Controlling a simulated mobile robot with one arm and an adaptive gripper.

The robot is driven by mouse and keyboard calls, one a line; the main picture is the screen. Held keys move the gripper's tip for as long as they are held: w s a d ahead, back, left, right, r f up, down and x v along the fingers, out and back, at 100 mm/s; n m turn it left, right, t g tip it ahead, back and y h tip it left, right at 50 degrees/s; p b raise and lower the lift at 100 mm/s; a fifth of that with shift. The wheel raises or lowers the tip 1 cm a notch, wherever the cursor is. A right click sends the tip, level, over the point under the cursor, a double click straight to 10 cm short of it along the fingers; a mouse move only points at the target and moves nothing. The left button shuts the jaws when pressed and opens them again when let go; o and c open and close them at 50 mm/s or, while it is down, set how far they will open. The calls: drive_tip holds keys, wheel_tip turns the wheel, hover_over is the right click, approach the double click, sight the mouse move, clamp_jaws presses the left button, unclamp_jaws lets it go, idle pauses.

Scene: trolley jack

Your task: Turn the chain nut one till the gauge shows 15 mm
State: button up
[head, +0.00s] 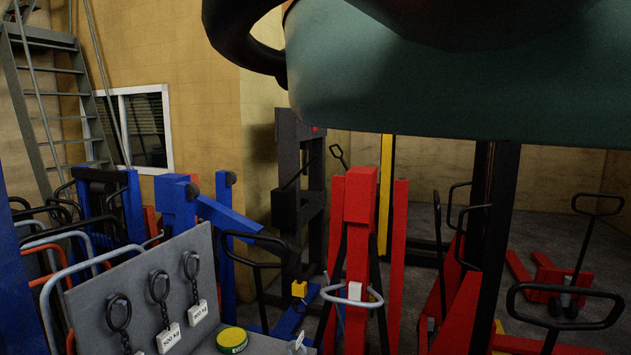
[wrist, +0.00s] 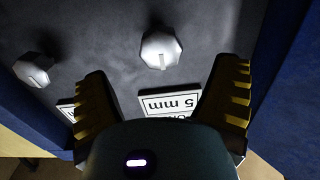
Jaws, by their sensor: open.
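In the wrist view a pale faceted nut (wrist: 160,49) stands on a dark grey plate (wrist: 95,30), ahead of my gripper. A second pale nut (wrist: 34,70) is on the same plate at the left. I cannot tell which is chain nut one. A white label (wrist: 172,102) below the middle nut reads upside down, with "5 mm" visible and the rest hidden. A second label (wrist: 67,109) is mostly covered by the left finger. My gripper (wrist: 165,72) is open, its yellow-and-black fingers apart and nothing between them. The nut lies just beyond the fingertips, in the gap. No gauge pointer is recognisable.
Blue walls (wrist: 289,110) flank the plate, close to my right finger. In the head view, a grey panel (head: 95,300) carries several hanging hooks with weight tags. Red trolleys (head: 360,215) and blue frames (head: 180,205) crowd the floor. My arm covers the upper right.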

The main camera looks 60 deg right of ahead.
drive_tip(key=shift+p+x, duration=2.7)
drive_tip(key=shift+x, duration=0.9)
drive_tip(key=c, duration=1.2)
